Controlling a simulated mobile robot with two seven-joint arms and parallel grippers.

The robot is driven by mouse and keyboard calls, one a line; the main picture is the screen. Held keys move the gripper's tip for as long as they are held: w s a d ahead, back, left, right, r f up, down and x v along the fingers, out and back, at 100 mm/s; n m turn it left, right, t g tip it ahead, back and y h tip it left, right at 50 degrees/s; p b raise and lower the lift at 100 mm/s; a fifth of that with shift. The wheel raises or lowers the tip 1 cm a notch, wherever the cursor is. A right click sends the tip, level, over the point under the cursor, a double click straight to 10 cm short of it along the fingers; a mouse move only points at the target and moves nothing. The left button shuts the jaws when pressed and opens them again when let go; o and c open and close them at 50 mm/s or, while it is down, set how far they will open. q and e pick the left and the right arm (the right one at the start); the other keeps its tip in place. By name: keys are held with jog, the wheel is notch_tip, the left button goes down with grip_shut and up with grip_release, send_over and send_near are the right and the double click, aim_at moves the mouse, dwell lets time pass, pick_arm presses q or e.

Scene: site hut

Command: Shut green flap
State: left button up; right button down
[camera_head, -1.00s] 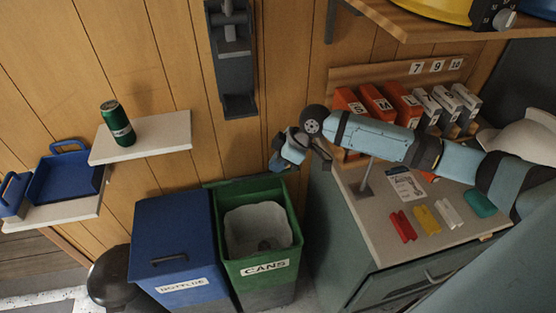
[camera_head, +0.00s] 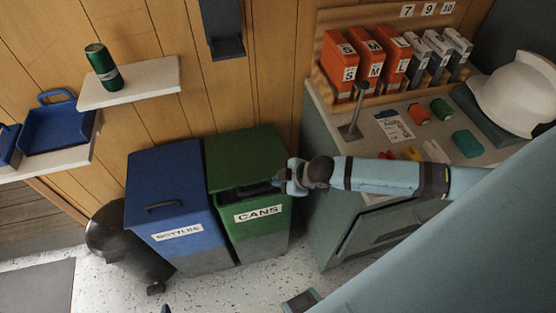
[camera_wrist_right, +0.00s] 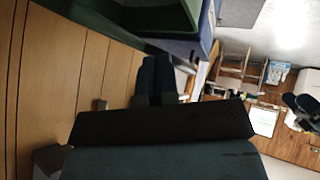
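The green bin's flap (camera_head: 243,155) is lowered over the bin labelled CANS (camera_head: 262,226) in the head view. A dark gap shows under its front edge, so it looks not fully down. My right gripper (camera_head: 278,181) is at the flap's front right corner, close to or touching it; which cannot be told. In the right wrist view, its fingers (camera_wrist_right: 156,78) look shut together with nothing between them, and green bin parts (camera_wrist_right: 155,14) show beyond them.
The blue bin labelled BOTTLES (camera_head: 168,200) stands shut beside the green one. A counter (camera_head: 465,160) with orange and grey binders is at the right. A green can (camera_head: 102,68) stands on a shelf (camera_head: 145,84) at the upper left. A black round bin (camera_head: 112,232) is at the lower left.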

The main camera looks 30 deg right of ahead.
jog(key=shift+s+a+f, duration=0.1)
jog(key=shift+s+f, duration=0.05)
jog(key=shift+f, duration=0.55)
